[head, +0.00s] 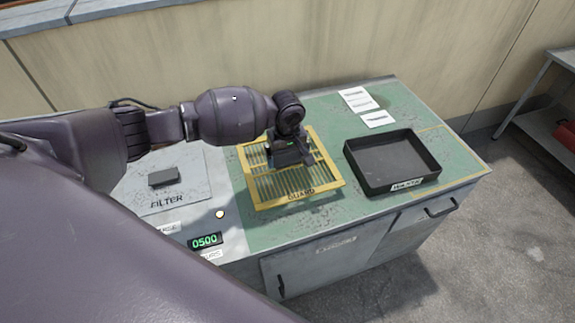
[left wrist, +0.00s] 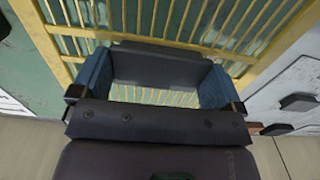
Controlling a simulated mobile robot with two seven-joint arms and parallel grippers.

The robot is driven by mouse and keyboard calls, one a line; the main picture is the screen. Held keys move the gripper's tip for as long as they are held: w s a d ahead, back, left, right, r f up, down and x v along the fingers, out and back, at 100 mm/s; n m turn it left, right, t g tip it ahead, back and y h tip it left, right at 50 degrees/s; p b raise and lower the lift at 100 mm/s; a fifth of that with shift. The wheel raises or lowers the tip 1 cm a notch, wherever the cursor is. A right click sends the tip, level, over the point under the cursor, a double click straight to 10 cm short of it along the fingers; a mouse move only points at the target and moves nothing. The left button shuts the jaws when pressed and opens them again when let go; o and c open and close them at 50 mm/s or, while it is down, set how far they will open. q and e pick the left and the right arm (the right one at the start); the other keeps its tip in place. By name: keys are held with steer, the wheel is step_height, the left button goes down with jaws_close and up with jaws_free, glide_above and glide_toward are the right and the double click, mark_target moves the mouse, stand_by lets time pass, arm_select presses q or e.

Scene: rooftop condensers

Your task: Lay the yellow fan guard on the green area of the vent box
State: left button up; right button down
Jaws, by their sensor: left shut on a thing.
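The yellow fan guard (head: 318,181), a slatted square frame with a label on its near edge, is over the left part of the green area (head: 323,215) of the vent box. I cannot tell whether it touches the surface or is held just above it. My left gripper (head: 287,156) is over its middle, shut on its dark handle block. In the left wrist view my left gripper (left wrist: 155,85) has blue pads on both sides of this block, with the guard's yellow bars (left wrist: 170,20) beyond. The arm hides part of the guard's far left. My right gripper is not in view.
A black tray (head: 437,170) stands right of the guard. White papers (head: 360,99) lie behind it. A grey filter panel (head: 193,192) with a dark block lies at left, near a 0500 display (head: 205,241). Green surface is free around the papers.

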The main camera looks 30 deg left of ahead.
mark_target(287, 165)
arm_select(q)
step_height(287, 165, down, 4)
steer(key=shift+b, duration=0.5)
steer(key=o, duration=0.8)
steer(key=shift+f, duration=0.1)
